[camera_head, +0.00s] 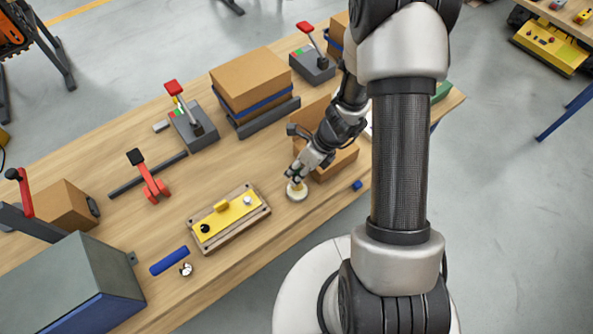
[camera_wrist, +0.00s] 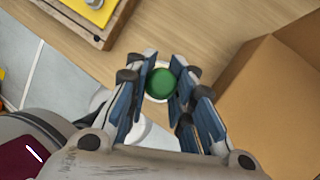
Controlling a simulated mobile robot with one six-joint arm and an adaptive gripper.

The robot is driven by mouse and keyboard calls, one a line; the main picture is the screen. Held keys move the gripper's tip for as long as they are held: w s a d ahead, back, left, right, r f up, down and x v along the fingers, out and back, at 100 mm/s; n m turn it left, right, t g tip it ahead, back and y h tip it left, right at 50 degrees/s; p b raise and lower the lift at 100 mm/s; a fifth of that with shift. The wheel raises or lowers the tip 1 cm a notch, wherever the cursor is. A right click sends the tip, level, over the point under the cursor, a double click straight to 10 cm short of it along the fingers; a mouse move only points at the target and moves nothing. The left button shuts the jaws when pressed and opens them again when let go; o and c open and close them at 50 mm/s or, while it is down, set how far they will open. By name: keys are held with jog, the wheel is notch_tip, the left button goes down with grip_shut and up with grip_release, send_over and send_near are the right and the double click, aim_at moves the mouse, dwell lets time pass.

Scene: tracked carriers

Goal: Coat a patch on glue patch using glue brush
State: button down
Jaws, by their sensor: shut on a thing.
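My gripper (camera_head: 295,178) reaches down near the front edge of the wooden table. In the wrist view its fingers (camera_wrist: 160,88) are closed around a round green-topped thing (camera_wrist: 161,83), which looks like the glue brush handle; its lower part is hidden. A round white piece (camera_head: 297,193) is directly below the gripper, and its pale rim shows around the green top in the wrist view. I cannot tell whether the brush stands in it or is joined to it. No surface is clearly recognisable as the glue patch.
A wooden board with a yellow plate (camera_head: 230,221) and small knobs lies left of the gripper. An open cardboard box (camera_head: 335,163) stands close on the right. A blue bar (camera_head: 169,261), a small blue block (camera_head: 357,185) and several lever boxes are on the table.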

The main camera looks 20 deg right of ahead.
jog(key=shift+f+b, duration=0.6)
jog(key=shift+f, duration=0.1)
dwell(1.8)
notch_tip(320, 180, up, 7)
jog(key=p, duration=0.6)
jog(key=shift+r+p, duration=0.1)
jog(key=shift+p, duration=0.25)
dwell(0.6)
